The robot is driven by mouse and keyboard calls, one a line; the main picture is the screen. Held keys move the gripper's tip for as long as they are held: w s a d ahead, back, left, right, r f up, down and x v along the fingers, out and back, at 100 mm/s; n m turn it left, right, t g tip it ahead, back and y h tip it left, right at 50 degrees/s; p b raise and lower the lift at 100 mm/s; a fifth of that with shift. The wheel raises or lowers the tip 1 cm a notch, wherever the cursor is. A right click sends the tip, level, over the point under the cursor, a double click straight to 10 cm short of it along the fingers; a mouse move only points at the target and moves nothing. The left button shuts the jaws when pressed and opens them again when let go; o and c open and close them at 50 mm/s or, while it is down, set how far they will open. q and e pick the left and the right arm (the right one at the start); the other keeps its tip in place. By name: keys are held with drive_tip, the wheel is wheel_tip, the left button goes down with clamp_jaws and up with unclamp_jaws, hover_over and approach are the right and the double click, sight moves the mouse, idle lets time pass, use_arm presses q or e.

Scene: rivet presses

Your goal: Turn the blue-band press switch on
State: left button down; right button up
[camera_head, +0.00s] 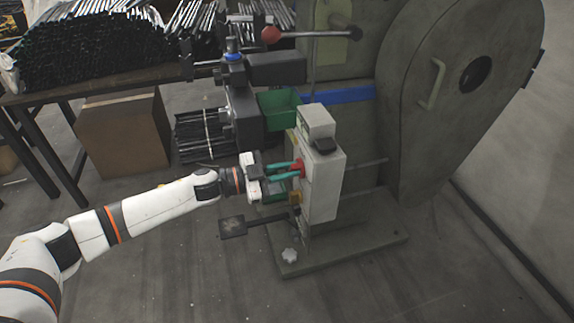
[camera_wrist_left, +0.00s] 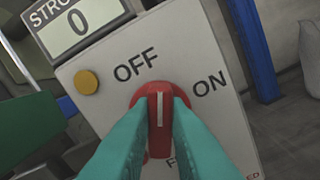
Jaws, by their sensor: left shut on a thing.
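The blue-band press (camera_head: 352,95) is a large grey machine with a blue stripe across its body. Its pale control box (camera_head: 322,185) faces left and carries the red switch (camera_head: 298,166). In the left wrist view the red knob (camera_wrist_left: 158,98) has a white pointer line that points straight up in the picture, between the OFF and ON labels and nearer OFF. My left gripper (camera_head: 292,170) is shut on this knob, with its teal fingers (camera_wrist_left: 148,130) on either side. The fingers hide the lower part of the knob and some lettering below it. My right gripper is not in view.
A yellow button (camera_wrist_left: 86,82) and a stroke counter (camera_wrist_left: 78,22) reading 0 sit on the panel. A green bin (camera_head: 280,108) is behind the box. A lever with a red ball (camera_head: 271,34) reaches out above. A pedal (camera_head: 231,227) is below my arm. Floor at left front is clear.

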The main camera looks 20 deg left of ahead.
use_arm(q)
drive_tip(key=m, duration=0.2)
drive_tip(key=shift+m, duration=0.4)
drive_tip(key=shift+s+d+f+m+b, duration=0.15)
drive_tip(key=shift+m+b, duration=0.1)
drive_tip(key=shift+m, duration=2.15)
drive_tip(key=shift+a+f+m+b, duration=0.1)
drive_tip(key=shift+m+b, duration=0.15)
drive_tip(key=shift+m, duration=2.15)
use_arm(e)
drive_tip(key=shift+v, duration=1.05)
use_arm(q)
drive_tip(key=c, duration=1.4)
unclamp_jaws()
